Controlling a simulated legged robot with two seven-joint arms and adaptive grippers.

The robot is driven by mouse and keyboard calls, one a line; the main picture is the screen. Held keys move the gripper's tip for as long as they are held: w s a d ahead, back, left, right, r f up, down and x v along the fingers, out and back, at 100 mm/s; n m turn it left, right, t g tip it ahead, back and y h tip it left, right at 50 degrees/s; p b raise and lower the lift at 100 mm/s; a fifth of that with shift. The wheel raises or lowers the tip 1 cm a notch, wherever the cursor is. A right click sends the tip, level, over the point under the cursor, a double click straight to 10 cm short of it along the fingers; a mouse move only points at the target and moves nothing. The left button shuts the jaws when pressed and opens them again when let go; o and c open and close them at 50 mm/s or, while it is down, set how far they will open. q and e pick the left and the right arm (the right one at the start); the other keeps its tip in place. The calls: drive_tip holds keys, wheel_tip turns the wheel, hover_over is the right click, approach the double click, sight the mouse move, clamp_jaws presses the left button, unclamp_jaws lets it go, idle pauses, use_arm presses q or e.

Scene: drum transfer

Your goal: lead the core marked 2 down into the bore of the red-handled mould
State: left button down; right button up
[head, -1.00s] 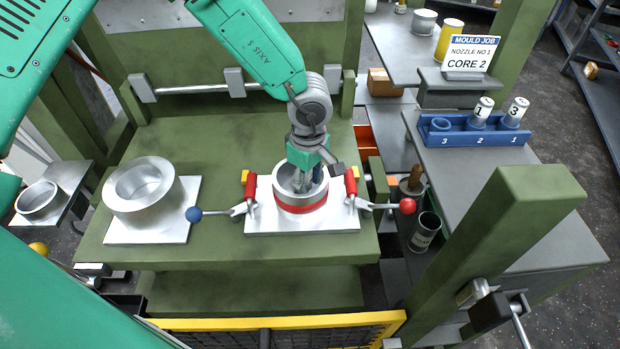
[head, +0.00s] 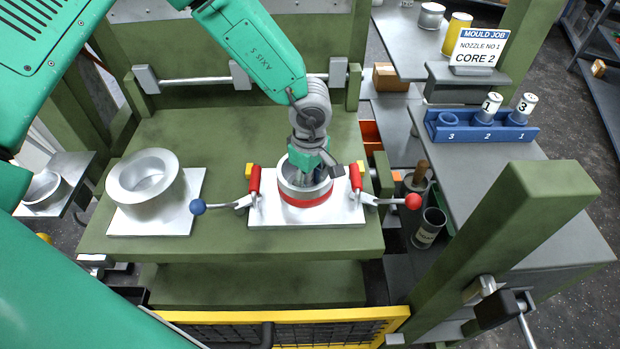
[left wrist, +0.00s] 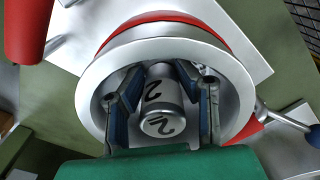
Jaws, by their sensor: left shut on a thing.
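The red-handled mould (head: 305,197) is a silver ring with a red band, clamped on a white plate by red-handled toggle clamps. My left gripper (head: 306,178) points down into its mouth from above. In the left wrist view my left gripper (left wrist: 160,108) is shut on the core marked 2 (left wrist: 161,121), a silver cylinder with black 2s on its end and side. The core and fingertips are inside the mould's flared rim (left wrist: 92,82). The bore below the core is hidden, so its depth cannot be told. My right gripper is not in view.
A second silver mould (head: 144,188) stands on a white plate to the left. A blue rack (head: 480,133) at the right holds cores marked 1 and 3. A sign (head: 477,48) reads core 2. Clamp levers with blue and red knobs (head: 413,202) flank the mould.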

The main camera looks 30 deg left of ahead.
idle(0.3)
use_arm(q)
drive_tip(key=c, duration=1.1)
unclamp_jaws()
wheel_tip(320, 180, up, 12)
drive_tip(key=shift+f, duration=0.1)
drive_tip(key=shift+s+f, duration=0.1)
